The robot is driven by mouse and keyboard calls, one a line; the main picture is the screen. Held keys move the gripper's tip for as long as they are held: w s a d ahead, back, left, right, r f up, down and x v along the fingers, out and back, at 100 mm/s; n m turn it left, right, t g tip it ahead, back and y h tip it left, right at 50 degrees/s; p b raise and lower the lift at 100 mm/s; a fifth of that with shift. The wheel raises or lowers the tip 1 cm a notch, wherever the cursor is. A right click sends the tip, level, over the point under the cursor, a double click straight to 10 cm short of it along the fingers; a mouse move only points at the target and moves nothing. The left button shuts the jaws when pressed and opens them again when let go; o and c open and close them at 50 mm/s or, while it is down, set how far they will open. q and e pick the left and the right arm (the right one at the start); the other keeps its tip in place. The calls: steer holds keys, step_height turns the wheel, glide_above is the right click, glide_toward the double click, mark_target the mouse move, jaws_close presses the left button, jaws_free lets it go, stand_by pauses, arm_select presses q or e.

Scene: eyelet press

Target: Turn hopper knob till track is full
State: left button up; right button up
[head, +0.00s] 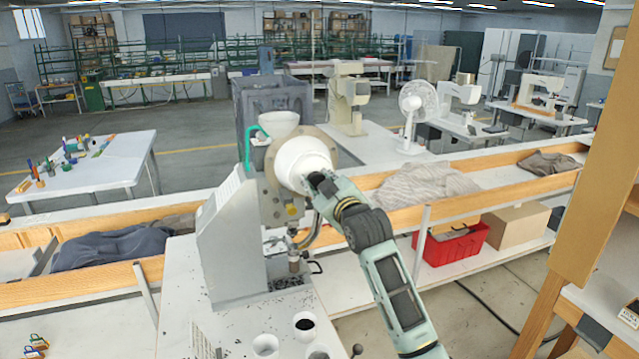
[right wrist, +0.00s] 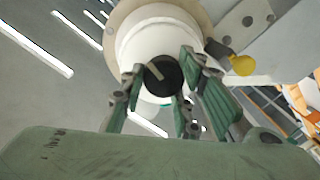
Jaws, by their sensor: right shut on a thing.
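The eyelet press (head: 232,240) stands on a white table in the head view. Its white round hopper (head: 300,158) is at the upper part of the press. In the right wrist view the hopper (right wrist: 150,38) has a dark round knob (right wrist: 163,76) with a pale line at its centre. My right gripper (head: 318,182) is shut on the knob, with fingers on both sides of it in the wrist view (right wrist: 160,92). A curved metal track (head: 312,236) runs down below the hopper; its fill cannot be made out. My left gripper is not in view.
The press table (head: 190,290) has round holes and scattered dark bits. Wooden-edged troughs with cloth lie on both sides. A red crate (head: 452,245) and a cardboard box (head: 515,227) sit below at right. A wooden post (head: 590,160) stands at far right.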

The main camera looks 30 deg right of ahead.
steer(key=m, duration=0.7)
steer(key=shift+d+r, duration=0.15)
steer(key=shift+d, duration=0.1)
steer(key=m, duration=0.6)
steer(key=f+m, duration=0.1)
steer(key=m, duration=0.6)
steer(key=a+f+m, duration=0.1)
steer(key=m, duration=0.6)
steer(key=shift+w+f+t, duration=0.1)
steer(key=shift+f+t, duration=0.05)
steer(key=shift+t, duration=0.25)
steer(key=o, duration=1)
steer(key=shift+o, duration=0.2)
steer(key=shift+r, duration=0.3)
